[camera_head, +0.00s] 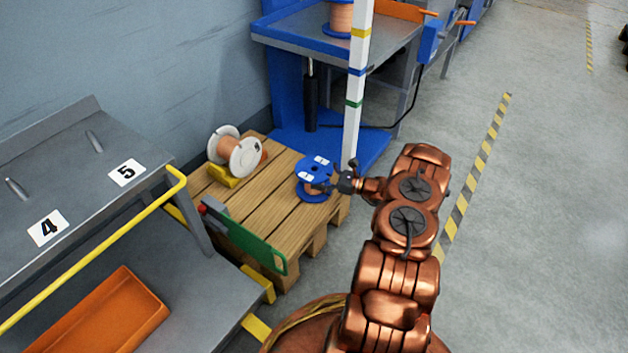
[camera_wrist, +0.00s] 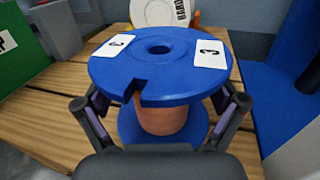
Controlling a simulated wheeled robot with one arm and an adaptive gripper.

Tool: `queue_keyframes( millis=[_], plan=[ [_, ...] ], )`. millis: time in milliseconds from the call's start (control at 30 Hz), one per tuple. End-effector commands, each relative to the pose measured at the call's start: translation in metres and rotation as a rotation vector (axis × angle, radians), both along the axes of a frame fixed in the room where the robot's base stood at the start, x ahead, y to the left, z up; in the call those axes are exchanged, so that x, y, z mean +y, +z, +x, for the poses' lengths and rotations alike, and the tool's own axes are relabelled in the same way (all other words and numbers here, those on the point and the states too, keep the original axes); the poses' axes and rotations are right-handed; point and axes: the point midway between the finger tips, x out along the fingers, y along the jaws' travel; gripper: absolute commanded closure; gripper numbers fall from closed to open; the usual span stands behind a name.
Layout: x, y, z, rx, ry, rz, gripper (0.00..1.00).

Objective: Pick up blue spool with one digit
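A blue spool (camera_head: 315,168) with a copper-coloured core stands upright on the wooden pallet (camera_head: 285,216). In the wrist view, the blue spool (camera_wrist: 160,62) has a notched top flange with two white labels. My gripper (camera_head: 336,181) is at the spool's right side in the head view. In the wrist view its fingers are spread on both sides of the spool, apart from the core. The fingertips are partly hidden by the top flange.
A white spool (camera_head: 236,152) lies on its side on a yellow holder at the pallet's back left. A green panel (camera_head: 242,238) stands at the pallet's front left. A white striped post (camera_head: 355,85) rises close behind my gripper. Open floor (camera_head: 540,200) lies right.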

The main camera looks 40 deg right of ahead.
Motion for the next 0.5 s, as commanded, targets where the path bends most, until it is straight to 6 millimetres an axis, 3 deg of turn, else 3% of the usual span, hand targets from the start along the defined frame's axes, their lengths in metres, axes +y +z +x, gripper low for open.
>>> queue_keyframes(
  millis=[67, 500],
  plan=[
    [0.0001, -0.0001, -0.0001, 0.000, 0.000, 0.000, 0.18],
    [0.0001, -0.0001, -0.0002, 0.000, 0.000, 0.000, 0.64]
  ],
)
